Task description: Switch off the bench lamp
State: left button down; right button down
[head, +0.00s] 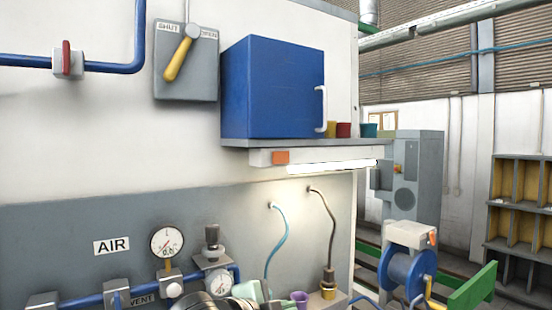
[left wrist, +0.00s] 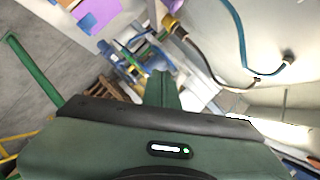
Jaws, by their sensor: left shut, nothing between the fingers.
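The bench lamp (head: 272,157) is a white bar fixed under the shelf in the head view. Its tube (head: 335,167) glows white and lights the wall below. An orange-red switch (head: 281,157) sits on the left part of the lamp's front, with nothing touching it. In the left wrist view my left gripper (left wrist: 162,88) is dark green, its fingers shut together and empty. In the head view I cannot make out my left gripper clearly, so its distance from the switch is unclear. My right gripper is in neither view.
A blue cabinet (head: 272,88) and several small cups stand on the shelf (head: 300,143) above the lamp. Below are gauges (head: 167,242), blue pipes and two hanging hoses (head: 278,240). A yellow-handled lever (head: 180,57) is upper left. The wall just below the lamp's left end is clear.

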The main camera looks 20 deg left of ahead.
aim_at(276, 158)
pick_arm(q)
jog(key=s+a+r+m+t, duration=0.1)
jog(key=r+m, duration=0.1)
jog(key=r, duration=0.7)
jog(key=s+a+r+m+t, duration=0.1)
jog(key=s+r+m+t, duration=0.1)
jog(key=r, duration=0.8)
jog(key=s+a+r+m+t+h, duration=0.1)
jog(key=s+r+m, duration=0.1)
jog(key=r, duration=0.8)
jog(key=shift+a+r, duration=0.25)
jog(key=shift+a, duration=0.05)
jog(key=w+p, duration=0.5)
jog(key=w, duration=0.6)
jog(key=shift+w+a+p, duration=0.2)
jog(key=shift+p, duration=0.15)
jog(key=shift+a, duration=0.35)
jog(key=shift+w, duration=0.1)
jog(key=shift+d, duration=0.25)
